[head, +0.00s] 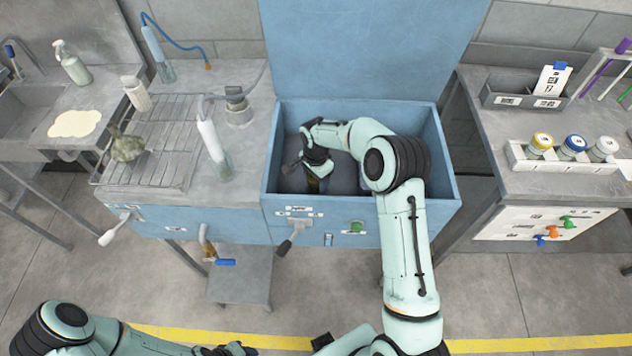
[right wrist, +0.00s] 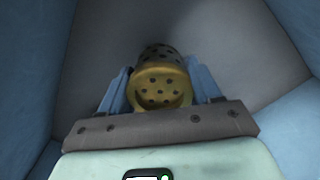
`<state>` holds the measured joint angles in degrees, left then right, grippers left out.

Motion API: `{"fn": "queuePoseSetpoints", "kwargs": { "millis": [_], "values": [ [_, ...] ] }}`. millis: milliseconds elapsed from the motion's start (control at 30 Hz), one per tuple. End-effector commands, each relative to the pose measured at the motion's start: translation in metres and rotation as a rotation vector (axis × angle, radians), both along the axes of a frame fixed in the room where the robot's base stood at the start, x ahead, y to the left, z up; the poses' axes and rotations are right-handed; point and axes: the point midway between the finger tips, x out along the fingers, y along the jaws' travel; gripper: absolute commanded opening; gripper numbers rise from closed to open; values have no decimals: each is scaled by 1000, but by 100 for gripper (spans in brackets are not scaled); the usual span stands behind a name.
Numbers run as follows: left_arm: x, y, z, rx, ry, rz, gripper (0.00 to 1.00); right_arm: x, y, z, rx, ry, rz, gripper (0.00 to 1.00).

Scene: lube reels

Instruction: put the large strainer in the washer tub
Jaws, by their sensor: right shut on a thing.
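The large strainer (right wrist: 160,88) is a brass-yellow perforated cup. In the right wrist view it sits between the two blue fingers of my right gripper (right wrist: 159,92), which is shut on it. In the head view my right gripper (head: 314,170) reaches down inside the blue washer tub (head: 451,200), towards its left side. Only a small dark yellowish bit of the strainer (head: 315,186) shows there below the gripper. I cannot tell whether the strainer touches the tub floor. My left gripper (head: 228,349) is at the bottom edge of the head view, partly cut off, its jaws unclear.
The tub's blue lid (head: 370,45) stands open behind it. Left of the tub are a wire rack (head: 165,165) and a hose with a white handle (head: 212,140). On the right bench are a grey bin (head: 510,93) and a holder with several capped jars (head: 540,165).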

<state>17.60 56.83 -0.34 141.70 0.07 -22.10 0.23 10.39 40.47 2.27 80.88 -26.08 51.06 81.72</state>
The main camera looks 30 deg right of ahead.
Motion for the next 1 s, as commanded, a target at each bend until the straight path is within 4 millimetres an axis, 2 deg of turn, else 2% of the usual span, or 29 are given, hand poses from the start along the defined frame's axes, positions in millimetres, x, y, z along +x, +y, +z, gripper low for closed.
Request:
{"fn": "queuePoseSetpoints", "kwargs": {
  "millis": [33,133,500,533,600,867,1000],
  "values": [
    [1,0,0,0,-1,0,43,-1,0,-10,0,3,0,25],
    [1,0,1,0,-1,0,43,0,0,-19,0,0,0,25],
    [-2,0,-2,0,2,0,43,0,0,-24,0,0,1,25],
    [-2,0,-2,0,2,0,43,-1,0,-24,0,1,0,69],
    [-1,0,-2,0,1,0,43,0,0,-23,0,1,0,88],
    [-1,0,-1,0,1,0,43,0,0,-22,0,0,0,88],
    [1,0,1,0,-1,0,43,1,0,-13,0,-3,0,88]
  ]
}}
